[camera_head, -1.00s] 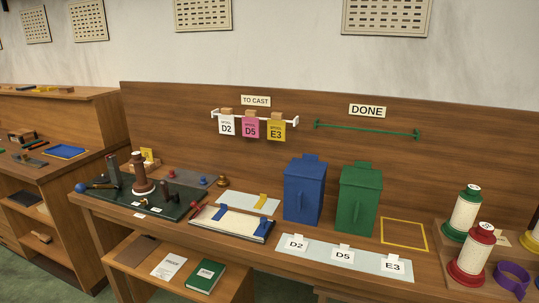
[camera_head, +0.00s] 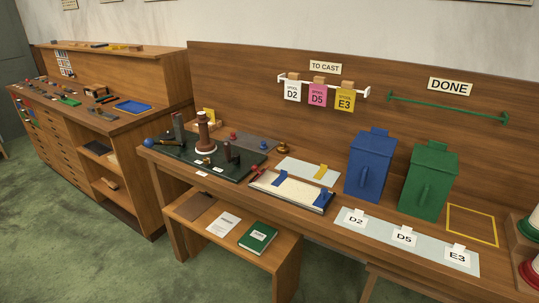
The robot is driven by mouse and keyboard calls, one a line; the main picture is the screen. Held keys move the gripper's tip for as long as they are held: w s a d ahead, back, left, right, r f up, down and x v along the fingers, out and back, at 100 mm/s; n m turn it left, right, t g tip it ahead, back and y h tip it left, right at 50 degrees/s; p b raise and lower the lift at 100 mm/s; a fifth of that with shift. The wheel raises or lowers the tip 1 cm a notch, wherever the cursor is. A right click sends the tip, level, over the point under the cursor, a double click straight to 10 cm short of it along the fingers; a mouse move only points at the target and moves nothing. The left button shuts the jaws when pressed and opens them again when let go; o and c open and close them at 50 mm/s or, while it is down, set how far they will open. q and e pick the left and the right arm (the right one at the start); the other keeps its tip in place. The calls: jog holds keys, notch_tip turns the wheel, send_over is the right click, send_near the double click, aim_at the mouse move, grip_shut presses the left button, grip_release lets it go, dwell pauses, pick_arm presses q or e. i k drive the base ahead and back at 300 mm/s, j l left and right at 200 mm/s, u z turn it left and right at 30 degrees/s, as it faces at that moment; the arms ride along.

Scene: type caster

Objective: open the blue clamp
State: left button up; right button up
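No part is plainly marked as the blue clamp. A blue ball (camera_head: 149,142) is at the left end of the dark green machine base (camera_head: 222,172), and a small blue knob (camera_head: 263,145) stands on a grey plate behind. Neither of my grippers is in view.
A blue lidded bin (camera_head: 370,168) and a green lidded bin (camera_head: 430,182) stand right of the tray. A pale strip with labels D2, D5 and E3 (camera_head: 380,238) lies in front. A lower shelf holds a green book (camera_head: 258,236). Green floor (camera_head: 90,220) is clear at left.

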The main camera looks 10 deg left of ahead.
aim_at(321, 201)
jog(key=i+j, duration=0.1)
jog(key=j, duration=0.25)
jog(key=i+j, duration=0.15)
jog(key=j, duration=0.25)
jog(key=i+j+z, duration=0.1)
jog(key=j, duration=0.25)
jog(key=i+j, duration=0.1)
jog(key=j, duration=0.3)
